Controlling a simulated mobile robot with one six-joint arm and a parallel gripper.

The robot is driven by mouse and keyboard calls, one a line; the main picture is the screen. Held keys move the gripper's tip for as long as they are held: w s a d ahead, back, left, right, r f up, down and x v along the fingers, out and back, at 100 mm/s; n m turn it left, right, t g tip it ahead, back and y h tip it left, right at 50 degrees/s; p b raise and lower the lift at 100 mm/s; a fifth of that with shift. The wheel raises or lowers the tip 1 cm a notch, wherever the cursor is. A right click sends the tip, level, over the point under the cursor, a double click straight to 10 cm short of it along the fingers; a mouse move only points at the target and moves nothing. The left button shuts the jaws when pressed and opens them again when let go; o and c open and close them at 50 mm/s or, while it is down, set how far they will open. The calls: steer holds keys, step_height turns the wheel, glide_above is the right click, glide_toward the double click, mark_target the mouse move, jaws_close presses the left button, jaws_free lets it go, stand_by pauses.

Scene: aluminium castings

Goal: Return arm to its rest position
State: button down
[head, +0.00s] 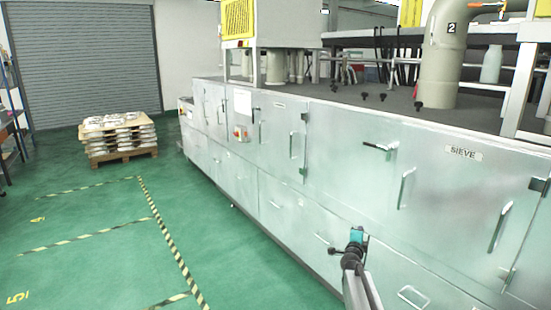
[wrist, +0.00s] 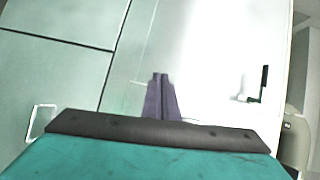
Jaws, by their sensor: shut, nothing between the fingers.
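My arm (head: 360,285) reaches up from the bottom of the head view, in front of the metal cabinet. My gripper shows in the wrist view (wrist: 160,76) with its two dark fingers together and nothing between them. In the head view the end of the arm is small, with a teal part, and the fingers are hard to make out. The gripper points toward the pale cabinet doors and appears apart from them.
A long metal cabinet (head: 270,195) with handles and a "SIEVE" label (head: 463,153) fills the right side. A pallet with stacked castings (head: 118,136) stands at the back left. The green floor (head: 85,225) with striped lines is clear.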

steer(key=s+a+f+n+g+y, duration=0.15)
steer(key=s+a+f, duration=0.25)
steer(key=f, duration=0.4)
steer(key=s+a+f+n+y+b, duration=0.1)
steer(key=s+a+f+n+y, duration=0.15)
steer(key=s+a+f, duration=0.4)
steer(key=s+a+f+n+g+y, duration=0.1)
steer(key=s+a+f+n, duration=0.15)
steer(key=f, duration=0.65)
steer(key=s+a+f+n+g+y, duration=0.25)
steer(key=s+a+f, duration=0.25)
steer(key=s+f, duration=0.3)
steer(key=s+a+f+n+g+y, duration=0.2)
steer(key=s+a+f+n+g, duration=0.15)
steer(key=s+f, duration=0.4)
steer(key=s+a+f+n+g+b, duration=0.1)
steer(key=s+f+n+g, duration=0.25)
steer(key=s, duration=0.85)
steer(key=s+a+f+n+g, duration=0.1)
steer(key=s+f+n+g, duration=0.2)
steer(key=s, duration=0.9)
steer(key=s+d+r+n+g+h, duration=0.1)
steer(key=s+d+g, duration=0.1)
steer(key=s, duration=0.6)
steer(key=s+d+r+n+g+h, duration=0.1)
steer(key=s+g, duration=0.3)
steer(key=s, duration=0.4)
steer(key=shift+d+r+n+h, duration=0.35)
steer(key=shift+d+r+n, duration=0.2)
steer(key=shift+d, duration=0.35)
